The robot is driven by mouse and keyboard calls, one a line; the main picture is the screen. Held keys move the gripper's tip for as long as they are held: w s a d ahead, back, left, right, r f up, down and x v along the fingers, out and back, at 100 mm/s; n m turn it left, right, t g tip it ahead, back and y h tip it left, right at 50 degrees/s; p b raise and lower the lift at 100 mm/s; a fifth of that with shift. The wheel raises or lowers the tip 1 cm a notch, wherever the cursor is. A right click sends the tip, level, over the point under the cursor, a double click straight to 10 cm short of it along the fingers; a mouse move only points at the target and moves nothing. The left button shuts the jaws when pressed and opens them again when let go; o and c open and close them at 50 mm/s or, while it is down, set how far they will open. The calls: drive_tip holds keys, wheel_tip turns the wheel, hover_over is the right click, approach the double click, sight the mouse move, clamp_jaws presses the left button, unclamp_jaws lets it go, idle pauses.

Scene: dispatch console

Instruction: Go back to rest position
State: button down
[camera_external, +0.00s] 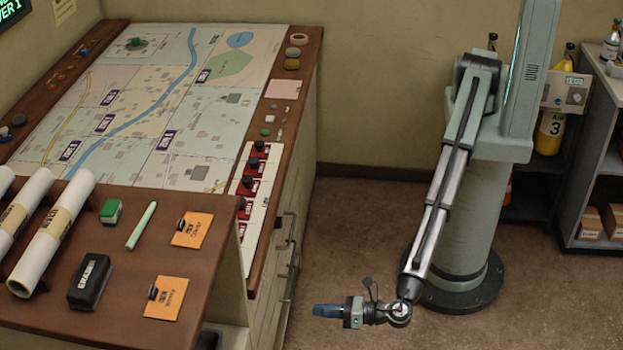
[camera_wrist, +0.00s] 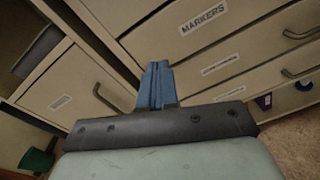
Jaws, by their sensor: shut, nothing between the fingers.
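My gripper (camera_external: 326,310) hangs low at the end of my arm, to the right of the console's drawer side in the external view. Its blue fingers are shut with nothing between them and point left toward the drawers. In the wrist view the blue fingers (camera_wrist: 155,84) show together at the picture's middle. Behind them are the drawer fronts, one labelled MARKERS (camera_wrist: 203,16). The fingers look apart from the drawers in the external view.
The console (camera_external: 262,192) has a map top, a red switch panel and drawer handles (camera_external: 288,238) on its side. Its lower desk carries rolls, an eraser and orange cards. Bare floor (camera_external: 365,225) lies between console and my base. A shelf (camera_external: 600,160) stands far right.

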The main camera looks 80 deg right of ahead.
drive_tip(key=s+d+f+m+g+h, duration=0.1)
drive_tip(key=s+d+f+m+g, duration=0.4)
drive_tip(key=d, duration=0.4)
drive_tip(key=s+d+f+m+g+h, duration=0.1)
drive_tip(key=s+d+f+m+g, duration=0.35)
drive_tip(key=d, duration=0.45)
drive_tip(key=s+d+f+m+g+h, duration=0.1)
drive_tip(key=s+d+f+m+g, duration=0.2)
drive_tip(key=d+f+m, duration=0.45)
drive_tip(key=s+d+f+m+g+y, duration=0.1)
drive_tip(key=s+d+f+m+g, duration=0.1)
drive_tip(key=d, duration=1.5)
drive_tip(key=s+d+f+m+g+y, duration=0.1)
drive_tip(key=s+d+m+g, duration=0.4)
drive_tip(key=d, duration=1.3)
drive_tip(key=s+d+f+m+g+y, duration=0.1)
drive_tip(key=s+d+f+m+g, duration=0.2)
drive_tip(key=d, duration=1.5)
drive_tip(key=shift+s+d+f+m+g, duration=0.3)
drive_tip(key=shift+s+m+g, duration=0.7)
drive_tip(key=shift+m, duration=1.2)
drive_tip(key=shift+s+a+t, duration=0.1)
drive_tip(key=shift+s+t, duration=0.15)
